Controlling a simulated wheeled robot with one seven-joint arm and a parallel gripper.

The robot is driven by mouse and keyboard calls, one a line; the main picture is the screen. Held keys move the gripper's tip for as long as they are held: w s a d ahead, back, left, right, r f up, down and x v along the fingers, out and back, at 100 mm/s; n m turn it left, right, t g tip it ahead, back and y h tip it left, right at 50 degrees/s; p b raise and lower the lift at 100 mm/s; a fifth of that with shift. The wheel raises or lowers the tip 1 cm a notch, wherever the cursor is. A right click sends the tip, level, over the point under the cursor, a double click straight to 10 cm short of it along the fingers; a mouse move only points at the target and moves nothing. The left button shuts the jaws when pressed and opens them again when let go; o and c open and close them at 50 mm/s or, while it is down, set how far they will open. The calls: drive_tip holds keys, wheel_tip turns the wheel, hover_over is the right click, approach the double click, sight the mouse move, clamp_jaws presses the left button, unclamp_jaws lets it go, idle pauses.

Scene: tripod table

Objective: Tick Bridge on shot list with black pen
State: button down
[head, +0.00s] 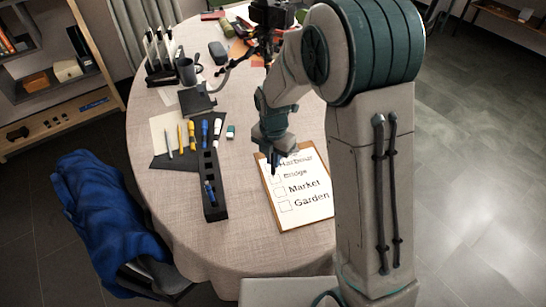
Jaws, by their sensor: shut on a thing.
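The shot list (308,211) is a white sheet on a brown clipboard at the right front of the table. It shows Harbour, Bridge, Market and Garden, with boxes to the left of the words; the top lines are partly hidden by my arm. My gripper (273,151) is over the upper left part of the sheet, shut on a thin dark pen (275,164) that points down near the Bridge box (276,179). I cannot tell whether the tip touches the paper. No tick shows in the visible boxes.
A black pen rack (213,207) holding a blue pen stands left of the clipboard. Several markers lie on a dark mat (168,161) behind it. A mug (186,72) and a tripod (262,45) stand farther back. A blue-draped chair (105,215) is at left.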

drive_tip(key=shift+f+b, duration=0.45)
drive_tip(key=shift+f, duration=0.15)
idle(0.6)
drive_tip(key=shift+w+d, duration=0.2)
drive_tip(key=shift+d, duration=0.5)
idle(1.4)
drive_tip(key=shift+s+a, duration=0.15)
drive_tip(key=shift+a, duration=0.4)
idle(1.2)
drive_tip(key=shift+d+p, duration=0.5)
drive_tip(key=shift+d, duration=0.05)
idle(1.4)
drive_tip(key=shift+r, duration=0.1)
wheel_tip(320, 180, up, 7)
drive_tip(key=p, duration=0.6)
